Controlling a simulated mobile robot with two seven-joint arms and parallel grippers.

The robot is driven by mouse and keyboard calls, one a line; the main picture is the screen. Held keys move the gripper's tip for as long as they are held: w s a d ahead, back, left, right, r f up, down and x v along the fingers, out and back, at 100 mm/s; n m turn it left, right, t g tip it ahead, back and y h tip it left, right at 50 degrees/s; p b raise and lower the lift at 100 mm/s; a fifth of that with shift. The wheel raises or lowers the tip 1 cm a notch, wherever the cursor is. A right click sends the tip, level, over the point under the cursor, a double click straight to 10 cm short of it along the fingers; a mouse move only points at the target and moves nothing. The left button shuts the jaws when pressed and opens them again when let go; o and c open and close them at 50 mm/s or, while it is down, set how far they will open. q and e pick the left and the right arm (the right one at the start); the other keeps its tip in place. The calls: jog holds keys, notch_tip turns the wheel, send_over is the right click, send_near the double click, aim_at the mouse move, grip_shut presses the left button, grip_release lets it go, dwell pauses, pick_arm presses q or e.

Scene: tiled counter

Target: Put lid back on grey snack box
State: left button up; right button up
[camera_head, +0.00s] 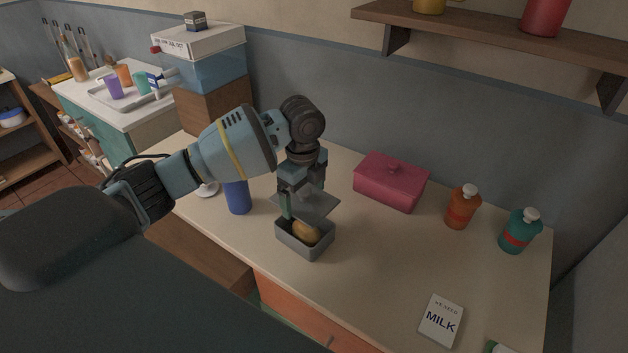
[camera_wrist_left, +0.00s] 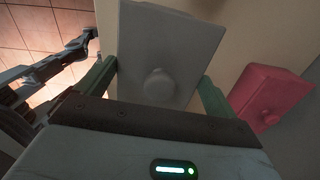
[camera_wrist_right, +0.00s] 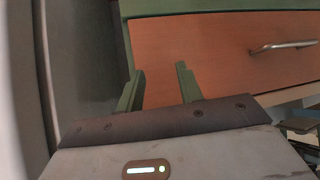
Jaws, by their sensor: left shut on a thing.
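The grey snack box (camera_head: 315,249) stands open on the counter with a tan, rounded item (camera_head: 306,232) inside. My left gripper (camera_head: 303,200) is shut on the grey lid (camera_head: 319,206) and holds it above the box. In the left wrist view the lid (camera_wrist_left: 171,45) lies flat between the two green fingers (camera_wrist_left: 157,85), with its round knob toward the gripper. The lid hides the box in that view. My right gripper (camera_wrist_right: 158,88) shows only in its own wrist view, its fingers apart and empty in front of an orange drawer.
A blue cup (camera_head: 238,197) stands close left of the box. A pink lidded box (camera_head: 391,182) is behind it to the right. Orange (camera_head: 461,208) and teal (camera_head: 518,232) bottles and a milk carton (camera_head: 441,320) stand or lie further right. The counter right of the box is clear.

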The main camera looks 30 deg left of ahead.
aim_at(303, 200)
pick_arm(q)
jog(key=shift+s, duration=0.15)
jog(key=shift+s+f, duration=0.1)
jog(key=shift+f, duration=0.9)
notch_tip(303, 200, down, 2)
jog(key=shift+f+b, duration=0.25)
jog(key=shift+b, duration=0.15)
jog(key=shift+f, duration=0.85)
pick_arm(e)
jog(key=shift+s+a+f+g, duration=0.1)
jog(key=shift+s+f+g, duration=0.1)
jog(key=shift+s+f, duration=0.4)
jog(key=shift+s+a+f+g, duration=0.1)
jog(key=shift+s+f+g, duration=0.2)
jog(key=shift+s, duration=0.5)
jog(key=shift+s+f, duration=0.15)
jog(key=shift+f, duration=0.1)
jog(key=shift+w+r, duration=0.5)
jog(key=shift+r, duration=0.1)
jog(key=shift+s+f, duration=0.1)
